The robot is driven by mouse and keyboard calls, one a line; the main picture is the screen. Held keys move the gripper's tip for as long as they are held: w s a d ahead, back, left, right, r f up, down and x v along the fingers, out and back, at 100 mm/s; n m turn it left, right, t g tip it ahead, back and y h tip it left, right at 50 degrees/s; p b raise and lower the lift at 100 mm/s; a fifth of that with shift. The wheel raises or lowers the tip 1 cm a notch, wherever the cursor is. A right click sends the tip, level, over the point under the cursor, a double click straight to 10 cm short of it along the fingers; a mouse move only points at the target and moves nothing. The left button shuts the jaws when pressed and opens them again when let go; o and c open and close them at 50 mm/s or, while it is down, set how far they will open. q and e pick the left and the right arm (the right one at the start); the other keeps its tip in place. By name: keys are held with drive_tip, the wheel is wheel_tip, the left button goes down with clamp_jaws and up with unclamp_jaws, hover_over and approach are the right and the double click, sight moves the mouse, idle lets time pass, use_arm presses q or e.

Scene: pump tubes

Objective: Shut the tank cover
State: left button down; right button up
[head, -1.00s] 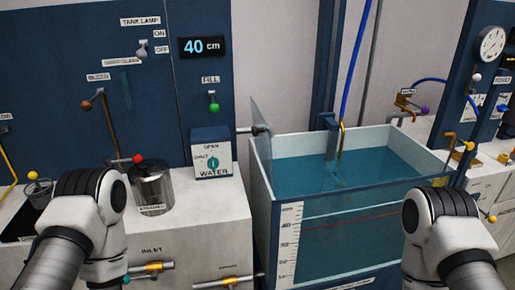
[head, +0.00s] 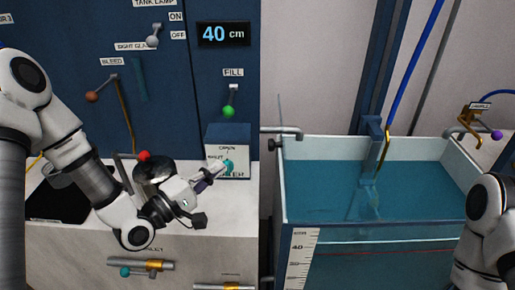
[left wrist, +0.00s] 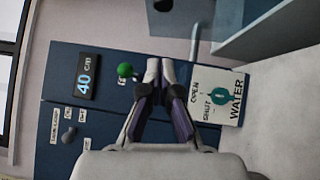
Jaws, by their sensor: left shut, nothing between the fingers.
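The tank (head: 300,217) stands right of centre in the head view, full of blue-green water. A thin clear panel, seemingly the tank cover (head: 281,118), stands upright at the tank's left edge, seen almost edge-on. The tank top is open. My left gripper (head: 224,168) is shut and empty in front of the water box (head: 232,138), left of the cover and apart from it. In the left wrist view its fingertips (left wrist: 161,68) meet beside the green fill knob (left wrist: 125,70) and the water box (left wrist: 224,97). My right arm shows at the right edge; its gripper is hidden.
A grey pipe (head: 283,131) sticks out beside the tank's left edge. A metal canister (head: 155,171) with a red-knobbed lever stands behind my left forearm. A blue hose (head: 417,55) and brass tube (head: 384,150) reach down into the tank. The display reads 40 cm.

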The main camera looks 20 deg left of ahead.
use_arm(q)
drive_tip(key=w+d+p, duration=0.3)
drive_tip(key=w+d, duration=0.4)
drive_tip(key=w, duration=0.2)
drive_tip(key=shift+d+r, duration=0.3)
drive_tip(key=shift+r, duration=0.1)
